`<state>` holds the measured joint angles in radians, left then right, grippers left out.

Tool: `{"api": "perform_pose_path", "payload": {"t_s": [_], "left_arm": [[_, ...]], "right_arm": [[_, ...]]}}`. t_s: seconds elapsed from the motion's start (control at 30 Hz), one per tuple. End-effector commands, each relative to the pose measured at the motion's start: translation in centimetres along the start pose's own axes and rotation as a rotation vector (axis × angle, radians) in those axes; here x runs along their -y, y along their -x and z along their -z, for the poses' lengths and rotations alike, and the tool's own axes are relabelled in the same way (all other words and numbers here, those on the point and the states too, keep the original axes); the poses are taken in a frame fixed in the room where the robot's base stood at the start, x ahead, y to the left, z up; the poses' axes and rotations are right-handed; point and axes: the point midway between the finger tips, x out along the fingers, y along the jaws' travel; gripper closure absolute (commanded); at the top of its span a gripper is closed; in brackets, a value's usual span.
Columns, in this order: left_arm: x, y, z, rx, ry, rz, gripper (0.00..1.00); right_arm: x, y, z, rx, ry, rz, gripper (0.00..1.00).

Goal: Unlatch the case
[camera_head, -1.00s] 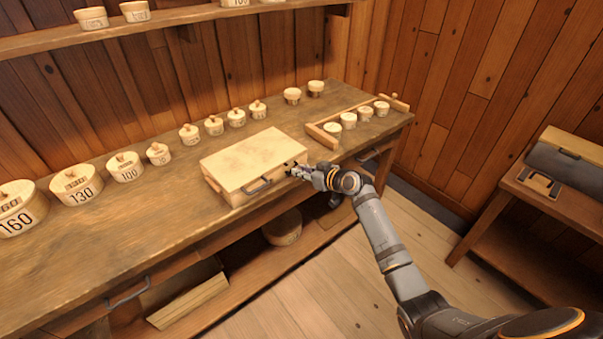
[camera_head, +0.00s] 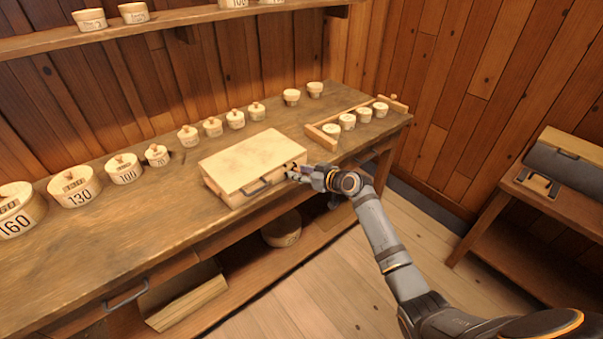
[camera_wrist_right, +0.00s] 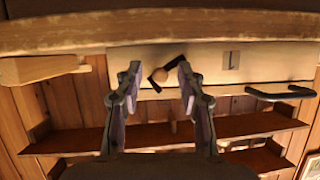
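A pale wooden case (camera_head: 250,160) lies closed on the workbench, with a dark handle (camera_head: 257,187) on its front. My right gripper (camera_head: 294,174) is at the right end of the case's front. In the right wrist view my right gripper (camera_wrist_right: 159,66) is open. I see a gap between each finger and the knob. The case front (camera_wrist_right: 207,58) also shows a small dark fitting (camera_wrist_right: 231,60) and the handle (camera_wrist_right: 280,94). My left gripper is out of view.
Several lidded round boxes, such as one marked 130 (camera_head: 75,187), line the workbench (camera_head: 150,215). A wooden rack (camera_head: 322,138) with small boxes stands right of the case. A side table (camera_head: 560,200) with a grey case stands far right. Open floor lies before the bench.

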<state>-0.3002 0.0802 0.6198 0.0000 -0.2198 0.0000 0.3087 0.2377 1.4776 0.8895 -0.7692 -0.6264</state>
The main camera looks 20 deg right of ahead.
Motion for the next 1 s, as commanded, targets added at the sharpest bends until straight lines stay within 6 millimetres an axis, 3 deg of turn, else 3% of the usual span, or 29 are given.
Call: {"api": "perform_pose_path", "payload": {"t_s": [0.17,0.5,0.6,1.0], "left_arm": [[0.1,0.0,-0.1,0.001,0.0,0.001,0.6],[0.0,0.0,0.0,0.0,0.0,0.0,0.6],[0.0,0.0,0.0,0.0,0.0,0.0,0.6],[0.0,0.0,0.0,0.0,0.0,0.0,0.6]], "right_arm": [[-0.2,1.4,-0.1,0.0,0.003,-0.003,0.61],[0.0,9.5,-0.2,0.006,0.008,0.0,0.61],[-0.2,10.9,-0.1,0.003,0.005,-0.004,0.61],[0.0,12.0,0.0,0.0,0.0,0.001,0.61]]}}
